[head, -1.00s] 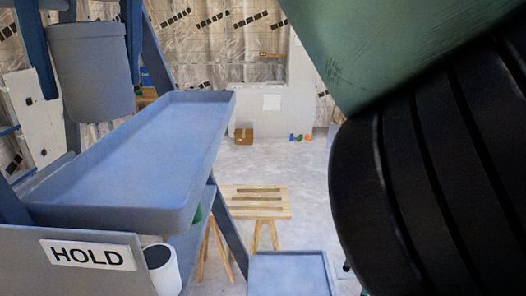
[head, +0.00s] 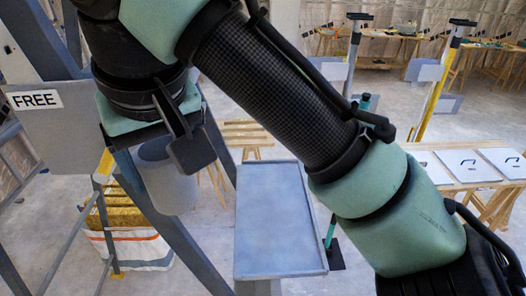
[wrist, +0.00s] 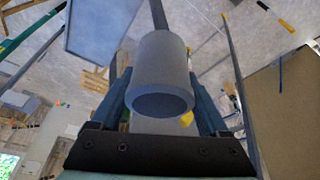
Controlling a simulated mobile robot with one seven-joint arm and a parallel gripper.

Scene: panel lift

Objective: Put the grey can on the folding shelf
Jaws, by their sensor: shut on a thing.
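My gripper (head: 188,140) is shut on the grey can (head: 167,180), which hangs below my wrist, nearly upright, left of centre. The wrist view shows the can (wrist: 160,75) between both fingers, its round end facing the camera. A blue-grey frame with a FREE sign (head: 36,100) stands at the left, and its sloping leg runs behind the can. No raised wide tray shows on this frame now; my arm covers part of that area. A rimmed blue-grey tray (head: 280,215) lies flat, right of the can and apart from it. I cannot tell whether it belongs to the folding shelf.
My arm crosses the middle of the head view. A wooden stool (head: 245,133) is behind the tray. A table with white panels (head: 470,165) is at the right. The rimmed tray's top is bare.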

